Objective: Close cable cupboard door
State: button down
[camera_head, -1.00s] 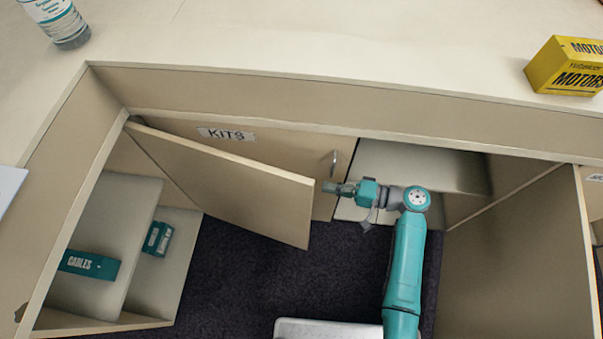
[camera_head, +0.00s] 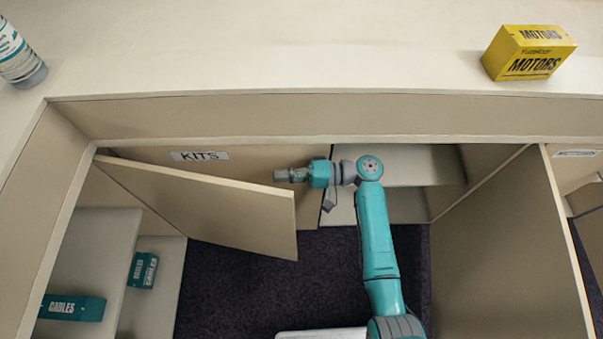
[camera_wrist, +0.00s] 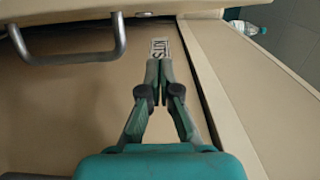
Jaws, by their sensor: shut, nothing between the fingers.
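The cable cupboard door (camera_head: 215,210) is a beige panel standing open, hinged at the left corner and slanting out in front of the KITS door (camera_head: 270,158). Behind it, the open cupboard shows shelves with teal CABLES boxes (camera_head: 72,307). My gripper (camera_head: 280,175) is shut and empty, at the upper free end of the open door, on the side facing the KITS door. Whether it touches the door cannot be told. In the wrist view my closed fingertips (camera_wrist: 159,62) point towards the KITS label (camera_wrist: 160,48). A panel with a metal handle (camera_wrist: 115,45), seemingly the cable door, is at upper left.
The counter top (camera_head: 260,60) runs above the cupboards, with a yellow MOTORS box (camera_head: 528,53) at right and a bottle (camera_head: 18,55) at left. An open compartment (camera_head: 400,165) lies right of the KITS door. Dark carpet (camera_head: 250,285) is free below.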

jog(key=shift+s+a, duration=0.2)
jog(key=shift+s, duration=0.45)
jog(key=shift+s+a, duration=0.25)
jog(key=shift+s, duration=0.4)
jog(key=shift+s+a, duration=0.2)
jog(key=shift+s, duration=0.45)
